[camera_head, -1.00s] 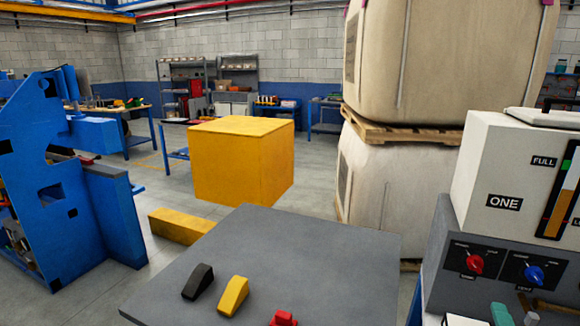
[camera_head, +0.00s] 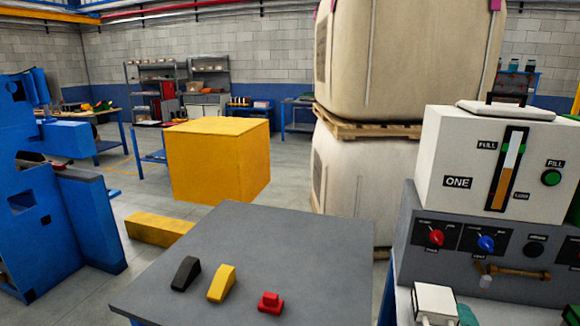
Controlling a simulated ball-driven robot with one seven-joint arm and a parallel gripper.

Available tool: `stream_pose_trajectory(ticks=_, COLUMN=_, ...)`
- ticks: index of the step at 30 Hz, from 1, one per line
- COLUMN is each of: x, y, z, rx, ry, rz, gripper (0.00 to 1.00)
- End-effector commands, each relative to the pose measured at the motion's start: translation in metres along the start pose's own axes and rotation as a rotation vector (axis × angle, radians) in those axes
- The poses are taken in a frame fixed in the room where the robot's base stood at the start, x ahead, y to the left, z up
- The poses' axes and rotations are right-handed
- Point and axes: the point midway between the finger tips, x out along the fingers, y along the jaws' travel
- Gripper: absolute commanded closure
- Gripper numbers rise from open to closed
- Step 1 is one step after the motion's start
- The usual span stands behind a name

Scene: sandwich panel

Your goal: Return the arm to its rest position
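Neither my arm nor my gripper shows in the head view, so I cannot see how the arm is posed or whether the gripper holds anything. In front of me is a grey panel top (camera_head: 300,240). On it are a black rocker-shaped switch (camera_head: 186,273), a yellow one (camera_head: 221,284) and a red block-like piece (camera_head: 270,303).
A grey control console (camera_head: 480,262) with red and blue knobs stands at the right, under a white box (camera_head: 470,170) marked ONE. Behind the panel are a yellow block (camera_head: 218,165) and stacked pale sacks (camera_head: 365,180). A blue machine (camera_head: 85,215) stands left. Grey floor shows between them.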

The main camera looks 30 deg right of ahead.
Motion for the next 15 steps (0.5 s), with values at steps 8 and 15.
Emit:
stream_pose_trajectory(ticks=8, x=-0.021, y=-0.048, z=-0.009, rx=0.225, ry=-0.066, rz=-0.222, gripper=0.34)
stream_pose_trajectory(ticks=15, x=-0.083, y=-0.130, z=-0.034, rx=0.472, ry=-0.204, rz=-0.635, gripper=0.34)
